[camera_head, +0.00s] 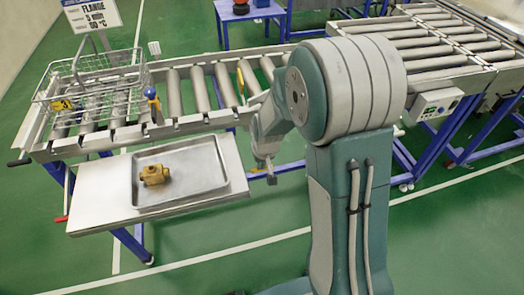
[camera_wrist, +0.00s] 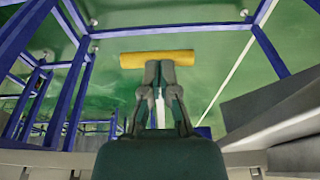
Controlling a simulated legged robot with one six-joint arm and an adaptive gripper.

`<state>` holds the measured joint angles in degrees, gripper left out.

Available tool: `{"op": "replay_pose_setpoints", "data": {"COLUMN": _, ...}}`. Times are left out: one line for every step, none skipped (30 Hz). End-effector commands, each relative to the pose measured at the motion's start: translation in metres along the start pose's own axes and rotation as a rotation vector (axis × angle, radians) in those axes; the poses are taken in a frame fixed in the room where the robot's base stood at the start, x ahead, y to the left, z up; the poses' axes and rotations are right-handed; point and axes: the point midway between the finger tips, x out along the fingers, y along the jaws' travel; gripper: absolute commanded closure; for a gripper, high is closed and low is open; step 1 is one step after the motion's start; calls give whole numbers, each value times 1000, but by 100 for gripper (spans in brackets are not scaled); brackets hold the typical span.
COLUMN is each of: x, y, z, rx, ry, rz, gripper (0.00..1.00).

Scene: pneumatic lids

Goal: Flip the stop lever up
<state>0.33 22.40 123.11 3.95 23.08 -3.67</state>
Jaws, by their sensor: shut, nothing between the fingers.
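A slim yellow upright piece (camera_head: 240,82), which looks like a lever, stands at the conveyor rollers left of my arm in the head view. In the wrist view a yellow bar (camera_wrist: 135,60) lies crosswise at the tips of my gripper (camera_wrist: 160,66). I cannot tell whether they are the same part, or whether the tips touch the bar. My gripper is shut and empty. In the head view its end, small and partly unclear, hangs beside the conveyor's front edge.
A table with a metal tray (camera_head: 215,183) holding a yellow fitting (camera_head: 154,175) stands at the left. A wire basket (camera_head: 122,105) and a blue-knobbed handle (camera_head: 152,98) are on the roller conveyor (camera_head: 172,92). Blue frame legs (camera_wrist: 75,95) surround the wrist view. A control box (camera_head: 436,104) is at right.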

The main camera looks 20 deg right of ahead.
Motion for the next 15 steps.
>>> {"op": "replay_pose_setpoints", "data": {"x": 4, "y": 0, "z": 2, "rx": 0, "ry": -7, "rz": 0, "gripper": 100}}
{"op": "replay_pose_setpoints", "data": {"x": 4, "y": 0, "z": 2, "rx": 0, "ry": -7, "rz": 0, "gripper": 100}}
{"op": "replay_pose_setpoints", "data": {"x": 4, "y": 0, "z": 2, "rx": 0, "ry": -8, "rz": 0, "gripper": 100}}
{"op": "replay_pose_setpoints", "data": {"x": 4, "y": 0, "z": 3, "rx": 0, "ry": -8, "rz": 0, "gripper": 100}}
{"op": "replay_pose_setpoints", "data": {"x": 4, "y": 0, "z": 3, "rx": 0, "ry": -9, "rz": 0, "gripper": 100}}
{"op": "replay_pose_setpoints", "data": {"x": 4, "y": 0, "z": 3, "rx": 0, "ry": -9, "rz": 0, "gripper": 100}}
{"op": "replay_pose_setpoints", "data": {"x": 4, "y": 0, "z": 3, "rx": 0, "ry": -9, "rz": 0, "gripper": 100}}
{"op": "replay_pose_setpoints", "data": {"x": 3, "y": 0, "z": 2, "rx": 0, "ry": -9, "rz": 0, "gripper": 100}}
{"op": "replay_pose_setpoints", "data": {"x": 1, "y": 0, "z": 1, "rx": 0, "ry": -8, "rz": 0, "gripper": 100}}
{"op": "replay_pose_setpoints", "data": {"x": -1, "y": 0, "z": 0, "rx": 0, "ry": -7, "rz": 0, "gripper": 100}}
{"op": "replay_pose_setpoints", "data": {"x": -4, "y": 0, "z": -2, "rx": 0, "ry": -6, "rz": 0, "gripper": 100}}
{"op": "replay_pose_setpoints", "data": {"x": -9, "y": 1, "z": -5, "rx": 0, "ry": -3, "rz": 1, "gripper": 100}}
{"op": "replay_pose_setpoints", "data": {"x": -14, "y": 1, "z": -7, "rx": 0, "ry": -2, "rz": 1, "gripper": 100}}
{"op": "replay_pose_setpoints", "data": {"x": -20, "y": 1, "z": -10, "rx": 0, "ry": 0, "rz": 1, "gripper": 100}}
{"op": "replay_pose_setpoints", "data": {"x": -28, "y": 1, "z": -14, "rx": 0, "ry": 3, "rz": 1, "gripper": 100}}
